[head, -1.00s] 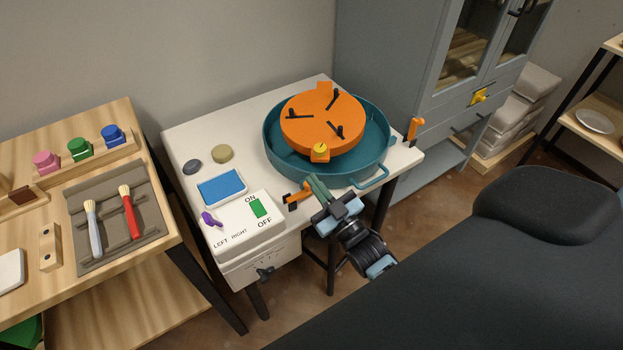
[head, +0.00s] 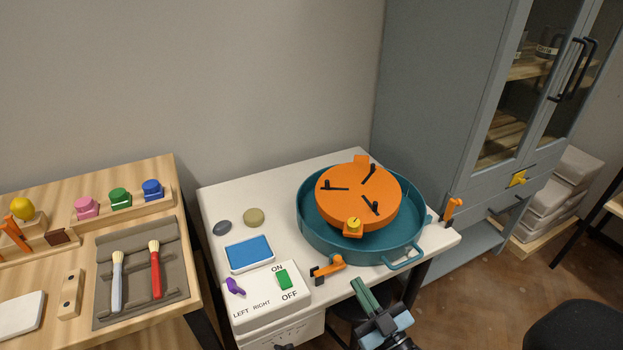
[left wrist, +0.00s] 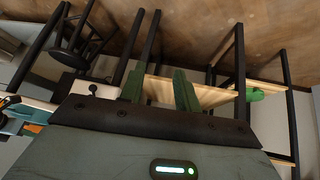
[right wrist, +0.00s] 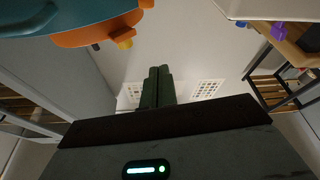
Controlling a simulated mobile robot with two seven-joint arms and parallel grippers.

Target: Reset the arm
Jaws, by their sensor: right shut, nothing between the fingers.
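My right gripper (head: 362,290) is at the front edge of the white wheel table (head: 290,190), just below the orange lever on that edge. In the right wrist view its green fingers (right wrist: 157,85) are together with nothing between them. My left gripper shows only in the left wrist view (left wrist: 160,92). Its two green fingers are spread apart and empty, with table legs, a wooden shelf and the floor beyond.
The teal basin (head: 315,230) with the orange wheel head (head: 385,195) stands on the table. A switch box (head: 265,308) is at its front left. A wooden bench (head: 30,270) with brushes is on the left. A grey cabinet (head: 430,100) stands behind at right.

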